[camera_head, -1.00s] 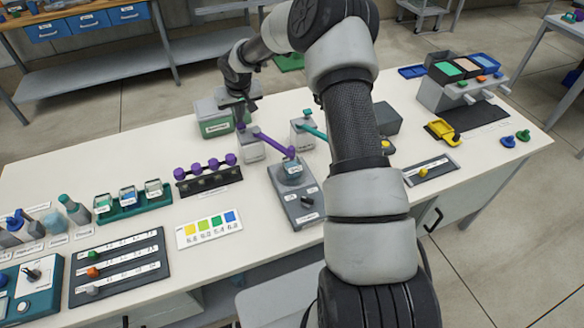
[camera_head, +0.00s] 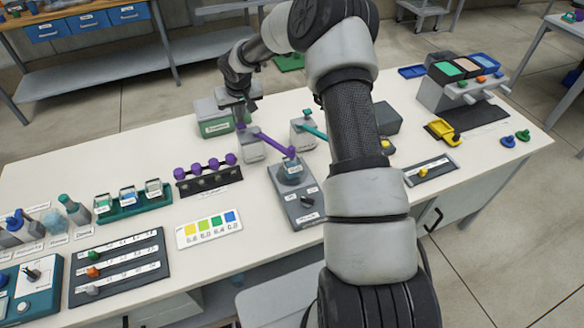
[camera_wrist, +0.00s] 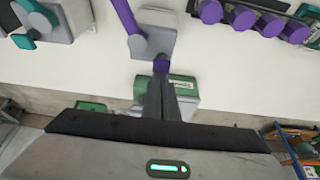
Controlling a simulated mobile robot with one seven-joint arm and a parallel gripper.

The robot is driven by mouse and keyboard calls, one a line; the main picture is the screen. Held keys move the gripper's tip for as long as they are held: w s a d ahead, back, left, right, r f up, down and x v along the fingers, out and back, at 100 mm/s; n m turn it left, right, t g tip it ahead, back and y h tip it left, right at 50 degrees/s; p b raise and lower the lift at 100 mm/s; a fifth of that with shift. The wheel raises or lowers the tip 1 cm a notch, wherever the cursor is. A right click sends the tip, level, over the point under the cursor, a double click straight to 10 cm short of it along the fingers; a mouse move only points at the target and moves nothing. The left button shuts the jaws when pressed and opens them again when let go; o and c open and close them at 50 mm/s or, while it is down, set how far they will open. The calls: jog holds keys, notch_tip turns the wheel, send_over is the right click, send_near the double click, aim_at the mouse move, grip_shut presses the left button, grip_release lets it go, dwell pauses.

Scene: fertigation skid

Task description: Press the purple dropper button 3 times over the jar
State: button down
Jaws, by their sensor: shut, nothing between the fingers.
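The purple dropper has a grey body (camera_head: 251,151) and a purple arm (camera_head: 272,144) that reaches right to above the small jar (camera_head: 292,169). The jar stands on a grey device (camera_head: 300,203). In the wrist view, the dropper body (camera_wrist: 152,36) is at the top centre, and its purple button (camera_wrist: 161,66) lies right at my fingertips. My gripper (camera_wrist: 162,77) is shut with nothing between the fingers. In the head view, my gripper (camera_head: 243,112) is over the dropper's back end. Whether the fingertips touch the button or are just above it, I cannot tell.
A teal dropper (camera_head: 303,133) stands just right of the purple one, partly behind my arm. A green-and-grey box (camera_head: 212,119) stands behind. A rack with several purple knobs (camera_head: 207,176) is to the left. A colour card (camera_head: 209,228) lies in front, with bare table around it.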

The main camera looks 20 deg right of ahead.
jog(key=shift+f, duration=0.15)
jog(key=shift+f+b, duration=0.95)
jog(key=shift+b, duration=0.05)
jog(key=shift+r+p, duration=0.6)
jog(key=shift+r, duration=0.5)
jog(key=shift+f, duration=0.15)
